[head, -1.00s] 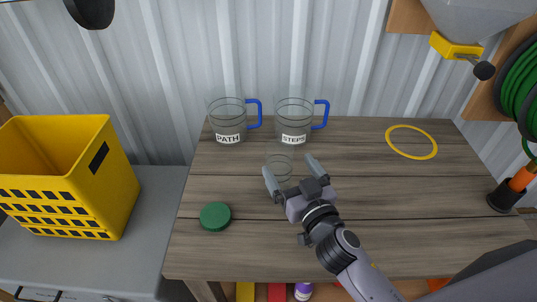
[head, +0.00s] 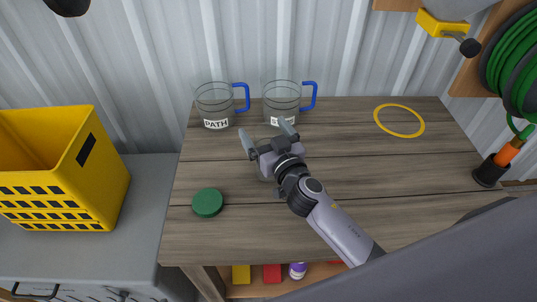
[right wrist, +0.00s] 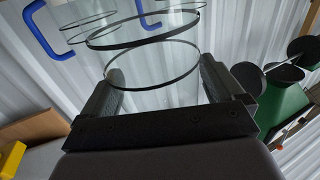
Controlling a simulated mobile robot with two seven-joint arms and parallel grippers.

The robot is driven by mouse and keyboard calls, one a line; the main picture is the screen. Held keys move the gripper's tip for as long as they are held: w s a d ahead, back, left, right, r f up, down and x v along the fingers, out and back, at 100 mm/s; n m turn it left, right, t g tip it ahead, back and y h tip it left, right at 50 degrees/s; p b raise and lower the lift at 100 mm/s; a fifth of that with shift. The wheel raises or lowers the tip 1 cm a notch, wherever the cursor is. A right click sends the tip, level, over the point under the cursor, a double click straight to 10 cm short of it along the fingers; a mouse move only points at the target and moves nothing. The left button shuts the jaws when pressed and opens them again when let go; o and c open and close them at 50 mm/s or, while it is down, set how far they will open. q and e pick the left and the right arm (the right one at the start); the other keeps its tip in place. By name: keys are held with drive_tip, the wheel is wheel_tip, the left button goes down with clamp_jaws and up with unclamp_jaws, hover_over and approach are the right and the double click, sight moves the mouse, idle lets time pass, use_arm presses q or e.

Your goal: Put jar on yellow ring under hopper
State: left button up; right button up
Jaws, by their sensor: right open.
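A clear glass jar (right wrist: 153,66) shows in the right wrist view, its dark-edged rim between the two fingers. My right gripper (head: 267,131) is open over the wooden table, with its fingers on either side of the jar. In the head view the gripper hides most of the jar. A flat yellow ring (head: 376,114) lies on the table's back right and is empty. The hopper (head: 452,8), with a yellow outlet (head: 441,24), hangs above and right of the ring and is cut off by the frame. My left gripper is not in view.
Two glass mugs with blue handles, labelled PATH (head: 215,105) and STEPS (head: 281,101), stand behind the gripper. A green lid (head: 207,203) lies at front left. A yellow crate (head: 95,190) stands on the grey cabinet at left. The table between gripper and ring is clear.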

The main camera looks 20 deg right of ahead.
drive_tip(key=c, duration=1.4)
drive_tip(key=shift+o, duration=0.2)
